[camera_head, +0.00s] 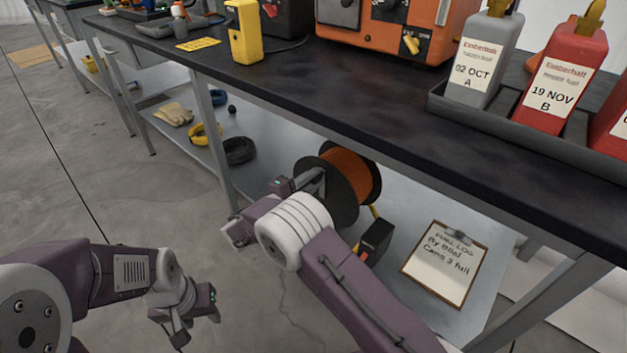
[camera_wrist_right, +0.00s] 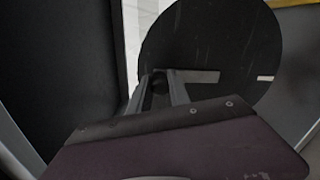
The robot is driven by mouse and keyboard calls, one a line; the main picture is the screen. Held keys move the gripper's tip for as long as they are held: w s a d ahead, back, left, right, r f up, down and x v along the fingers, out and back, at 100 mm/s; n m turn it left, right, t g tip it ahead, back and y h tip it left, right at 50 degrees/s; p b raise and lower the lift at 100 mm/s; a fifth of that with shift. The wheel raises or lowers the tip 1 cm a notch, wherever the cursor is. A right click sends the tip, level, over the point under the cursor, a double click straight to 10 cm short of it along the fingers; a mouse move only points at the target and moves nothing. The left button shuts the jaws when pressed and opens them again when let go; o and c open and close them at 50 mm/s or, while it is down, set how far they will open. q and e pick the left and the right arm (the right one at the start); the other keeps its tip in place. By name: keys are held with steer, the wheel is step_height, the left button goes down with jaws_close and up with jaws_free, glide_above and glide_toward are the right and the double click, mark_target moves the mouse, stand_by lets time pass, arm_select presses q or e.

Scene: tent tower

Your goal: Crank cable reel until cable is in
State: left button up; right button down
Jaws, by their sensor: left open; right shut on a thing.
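The cable reel stands on the lower shelf, with black side discs and orange cable (camera_head: 357,174) wound between them. Its near black disc (camera_head: 335,190) faces my right arm and fills the top of the right wrist view (camera_wrist_right: 225,45). My right gripper (camera_head: 312,184) is at this disc. In the right wrist view its two fingers (camera_wrist_right: 163,88) are closed on a small dark knob, the crank handle (camera_wrist_right: 158,84), in front of the disc. My arm hides part of the crank. My left gripper (camera_head: 190,318) is open and empty, low over the floor and apart from the reel.
A black box (camera_head: 375,241) with a yellow piece beside it and a clipboard (camera_head: 446,262) lie right of the reel. Gloves (camera_head: 174,114) and coils (camera_head: 239,150) lie left on the shelf. The workbench top (camera_head: 330,85) overhangs it, carrying fuel cans (camera_head: 557,85).

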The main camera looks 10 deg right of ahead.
steer(key=shift+s, duration=0.1)
steer(key=c, duration=1.2)
jaws_free()
steer(key=shift+s+a+r+p, duration=0.1)
steer(key=shift+s+a+p, duration=0.1)
steer(key=shift+a+p, duration=0.1)
steer(key=p+v, duration=0.3)
steer(key=v, duration=0.5)
steer(key=shift+f+p, duration=0.2)
steer(key=shift+p, duration=0.1)
steer(key=shift+s+a, duration=0.1)
steer(key=shift+s, duration=0.05)
